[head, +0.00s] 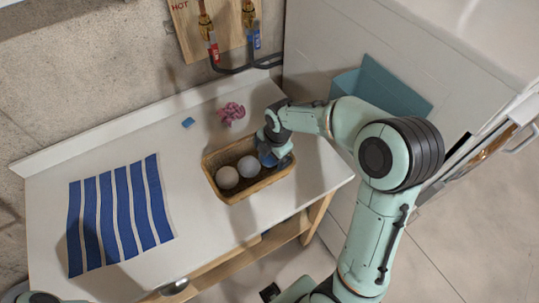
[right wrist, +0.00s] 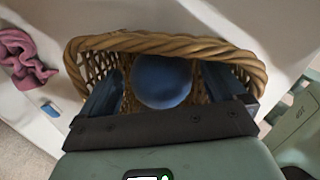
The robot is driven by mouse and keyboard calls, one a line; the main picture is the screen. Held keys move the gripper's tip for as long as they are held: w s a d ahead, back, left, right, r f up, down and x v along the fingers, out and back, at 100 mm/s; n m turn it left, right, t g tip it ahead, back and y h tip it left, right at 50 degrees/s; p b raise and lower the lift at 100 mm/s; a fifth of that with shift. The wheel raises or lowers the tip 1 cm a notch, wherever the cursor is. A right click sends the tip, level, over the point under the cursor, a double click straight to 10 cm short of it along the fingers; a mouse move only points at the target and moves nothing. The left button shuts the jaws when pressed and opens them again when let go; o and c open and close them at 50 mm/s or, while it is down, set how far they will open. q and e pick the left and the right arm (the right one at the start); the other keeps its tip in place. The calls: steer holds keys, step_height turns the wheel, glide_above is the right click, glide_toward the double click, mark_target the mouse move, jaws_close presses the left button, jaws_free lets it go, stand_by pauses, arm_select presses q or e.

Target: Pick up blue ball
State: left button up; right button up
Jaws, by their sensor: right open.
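The blue ball (right wrist: 162,80) lies in a wicker basket (right wrist: 165,40), seen in the right wrist view between my open right fingers. In the head view the basket (head: 236,196) sits on the white table, and the ball (head: 267,159) is mostly hidden under my right gripper (head: 274,155). My right gripper also shows in the right wrist view (right wrist: 165,97), with one finger on each side of the ball and nothing clamped. I cannot tell whether a finger touches it. My left gripper is not clearly seen; only a bit of my left arm shows at the bottom left.
Two pale balls (head: 238,172) lie in the basket beside the blue one. A pink cloth (head: 231,112) and a small blue block (head: 188,122) lie behind it. A blue-striped cloth (head: 120,215) covers the table's left. A teal bin (head: 385,92) stands at the right.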

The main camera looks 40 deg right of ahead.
steer(key=c, duration=1.1)
steer(key=shift+r, duration=0.1)
